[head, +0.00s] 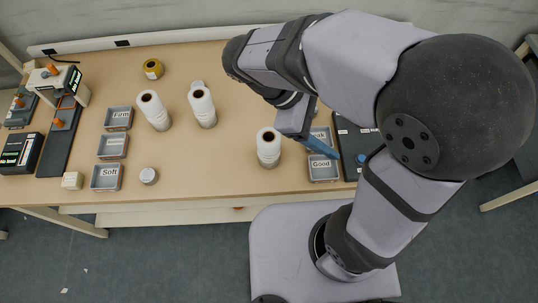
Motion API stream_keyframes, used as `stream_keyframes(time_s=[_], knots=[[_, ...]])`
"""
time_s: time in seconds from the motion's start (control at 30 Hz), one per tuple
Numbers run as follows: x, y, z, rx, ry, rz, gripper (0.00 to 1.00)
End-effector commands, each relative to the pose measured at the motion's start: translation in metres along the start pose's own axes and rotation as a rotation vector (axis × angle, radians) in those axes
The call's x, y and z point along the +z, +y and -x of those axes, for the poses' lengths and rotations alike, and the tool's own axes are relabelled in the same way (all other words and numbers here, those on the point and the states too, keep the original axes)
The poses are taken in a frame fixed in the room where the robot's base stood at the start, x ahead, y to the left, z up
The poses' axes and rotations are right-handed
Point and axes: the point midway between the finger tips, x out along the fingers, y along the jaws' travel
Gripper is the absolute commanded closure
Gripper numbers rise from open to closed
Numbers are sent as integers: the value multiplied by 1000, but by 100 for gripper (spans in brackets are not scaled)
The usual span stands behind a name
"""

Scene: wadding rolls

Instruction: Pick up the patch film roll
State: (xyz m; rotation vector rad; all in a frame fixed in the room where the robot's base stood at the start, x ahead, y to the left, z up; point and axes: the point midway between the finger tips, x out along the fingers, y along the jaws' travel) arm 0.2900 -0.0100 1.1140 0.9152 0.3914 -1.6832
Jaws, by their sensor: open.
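Three white rolls with dark cores stand upright on the table: a left roll (154,111), a middle roll (202,105) and a front roll (268,148). A short yellow roll (153,69) sits at the back. No readable label shows which one is the patch film roll. My gripper (325,150), with blue fingers, is open and low over the right-hand trays. It is to the right of the front roll and apart from it. Nothing shows between its fingers, though the view of them is partial.
Grey trays stand at left, with a "Firm" tray (118,114) at the back and a "Soft" tray (106,184) in front. A "Good" tray (323,179) is at right beside a dark panel (352,170). A small white cylinder (148,176) stands near the front edge. The table's middle is clear.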

Motion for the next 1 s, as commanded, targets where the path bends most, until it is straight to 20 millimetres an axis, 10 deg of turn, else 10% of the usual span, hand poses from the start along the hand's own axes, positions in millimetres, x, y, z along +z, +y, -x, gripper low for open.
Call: stream_keyframes(time_s=[0.3,0.63,1.0], knots=[[-60,30,61,508,-422,466,26],[-104,8,135,831,-687,584,26],[-166,-9,62,824,-696,587,26]])
